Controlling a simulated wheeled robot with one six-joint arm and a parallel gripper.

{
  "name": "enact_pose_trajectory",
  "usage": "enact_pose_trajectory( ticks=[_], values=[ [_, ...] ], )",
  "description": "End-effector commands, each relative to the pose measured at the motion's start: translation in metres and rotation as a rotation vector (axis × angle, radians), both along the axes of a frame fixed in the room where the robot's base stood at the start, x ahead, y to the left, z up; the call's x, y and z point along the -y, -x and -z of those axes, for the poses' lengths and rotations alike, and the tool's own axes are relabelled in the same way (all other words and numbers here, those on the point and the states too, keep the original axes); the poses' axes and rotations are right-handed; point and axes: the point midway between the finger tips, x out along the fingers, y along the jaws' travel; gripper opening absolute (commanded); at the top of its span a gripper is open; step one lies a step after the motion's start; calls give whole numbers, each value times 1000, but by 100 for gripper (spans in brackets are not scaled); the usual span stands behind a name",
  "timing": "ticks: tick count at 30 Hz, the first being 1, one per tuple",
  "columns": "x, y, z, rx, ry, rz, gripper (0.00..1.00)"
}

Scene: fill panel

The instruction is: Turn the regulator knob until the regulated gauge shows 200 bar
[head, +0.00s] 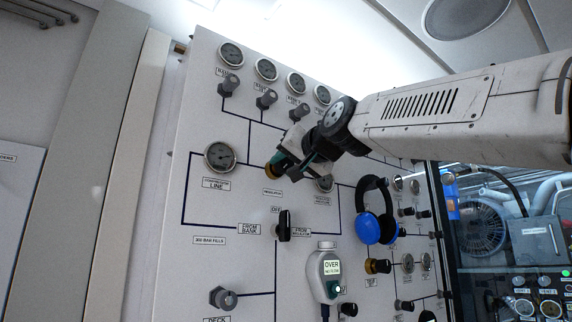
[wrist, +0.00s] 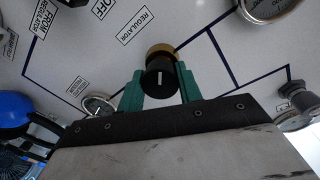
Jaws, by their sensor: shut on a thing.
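The regulator knob (wrist: 160,78) is black with a white pointer line and a gold collar behind it. In the wrist view its line stands nearly upright. My gripper (wrist: 160,72) has green fingers on both sides of the knob and is shut on it. In the head view the gripper (head: 280,168) reaches the panel from the right, and the knob's gold collar (head: 270,173) shows at its tip. The regulated gauge (head: 325,184) is partly hidden behind my gripper. It also shows small in the wrist view (wrist: 98,104), partly covered by my gripper; its reading is too small to tell.
The compression line gauge (head: 220,157) is left of the knob. A black selector handle (head: 284,226) is below. Blue headphones (head: 376,212) hang at the right, and a handheld meter (head: 325,270) reading "OVER" is low on the panel. Several gauges and knobs line the top.

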Motion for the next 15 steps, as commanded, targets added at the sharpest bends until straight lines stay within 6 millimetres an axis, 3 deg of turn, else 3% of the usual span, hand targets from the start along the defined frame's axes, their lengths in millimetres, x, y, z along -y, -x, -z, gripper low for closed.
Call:
enact_pose_trajectory(
  ticks=[4, 5, 6, 7, 15],
  values=[
    [-1, 1, 0, 1, 0, -2, 12],
    [-1, 1, -1, 1, 0, -2, 40],
    [-1, 1, -1, 1, 0, -2, 52],
    [0, 1, -1, 1, 0, -2, 55],
    [1, 1, -1, 2, 1, 0, 55]
  ],
)
